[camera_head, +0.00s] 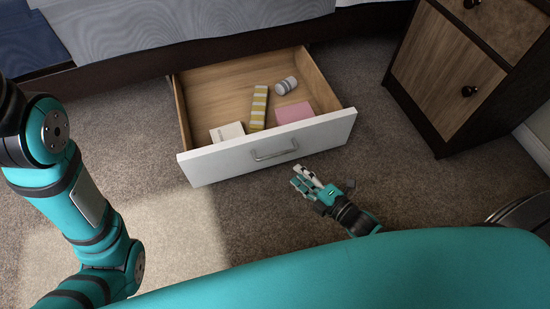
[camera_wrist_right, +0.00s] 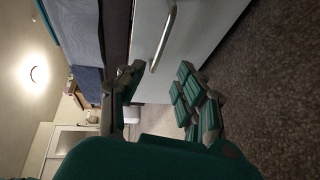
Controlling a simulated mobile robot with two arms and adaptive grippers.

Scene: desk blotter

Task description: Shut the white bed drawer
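The white bed drawer (camera_head: 240,158) is pulled well out from under the bed in the head view. Its front carries a metal bar handle (camera_head: 275,150), which also shows in the right wrist view (camera_wrist_right: 164,38). Inside lie a striped yellow item, a white cylinder, a pink item and a white item. My right gripper (camera_head: 303,180) is in front of the drawer front, just below and right of the handle. In the right wrist view its fingers (camera_wrist_right: 160,85) are spread apart with nothing between them. My left gripper is not in view; only my left arm shows.
The bed frame (camera_head: 130,72) runs along the back above the drawer opening. A wooden nightstand (camera_head: 450,75) with dark knobs stands at the right, apart from the drawer. Grey carpet (camera_head: 400,175) is clear in front of both.

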